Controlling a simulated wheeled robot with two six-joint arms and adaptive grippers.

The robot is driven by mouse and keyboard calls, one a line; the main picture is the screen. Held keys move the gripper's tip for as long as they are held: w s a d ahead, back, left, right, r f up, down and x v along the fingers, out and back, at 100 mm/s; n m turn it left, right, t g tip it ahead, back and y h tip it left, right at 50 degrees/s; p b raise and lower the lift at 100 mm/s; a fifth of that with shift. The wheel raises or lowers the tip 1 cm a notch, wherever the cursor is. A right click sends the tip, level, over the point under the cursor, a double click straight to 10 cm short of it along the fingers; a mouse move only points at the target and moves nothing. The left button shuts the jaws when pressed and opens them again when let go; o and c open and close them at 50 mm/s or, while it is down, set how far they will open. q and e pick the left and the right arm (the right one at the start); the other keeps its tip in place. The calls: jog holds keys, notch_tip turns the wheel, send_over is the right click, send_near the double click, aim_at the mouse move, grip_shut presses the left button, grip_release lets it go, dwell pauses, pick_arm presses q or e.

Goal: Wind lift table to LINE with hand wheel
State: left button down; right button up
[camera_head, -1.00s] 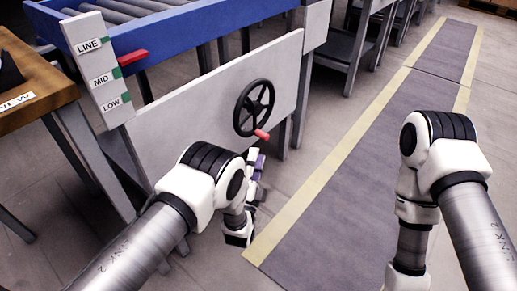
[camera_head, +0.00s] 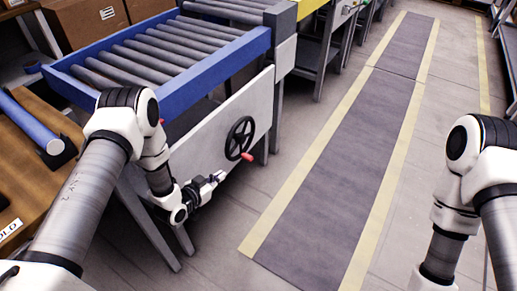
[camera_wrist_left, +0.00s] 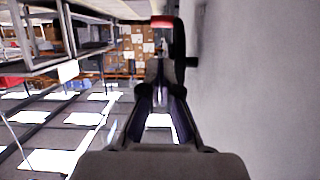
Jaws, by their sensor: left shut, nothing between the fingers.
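The black hand wheel (camera_head: 240,138) with a red handle (camera_head: 248,157) is on the white side panel of the blue lift table (camera_head: 216,58). My left gripper (camera_head: 219,177) is in front of the panel, lower left of the wheel, shut and empty. In the left wrist view the wheel (camera_wrist_left: 179,48) shows edge-on beyond the fingers (camera_wrist_left: 159,90), with its red handle (camera_wrist_left: 162,21) at the top. The fingers look apart from the handle. My left arm hides the LINE, MID and LOW scale; only a red bit beside the arm shows. My right gripper is out of view.
A wooden bench (camera_head: 40,180) with a blue cylinder (camera_head: 28,122) stands at the left. Grey rollers (camera_head: 165,45) top the lift table. A dark floor mat (camera_head: 350,150) with yellow edges runs clear on the right. Cardboard boxes (camera_head: 85,18) stand behind.

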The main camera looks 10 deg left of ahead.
aim_at(247, 159)
pick_arm(q)
jog(key=b+x, duration=0.3)
jog(key=x, duration=0.1)
jog(key=b+x, duration=0.4)
jog(key=x, duration=0.1)
jog(key=b+x, duration=0.4)
jog(key=x, duration=0.1)
jog(key=shift+f, duration=0.4)
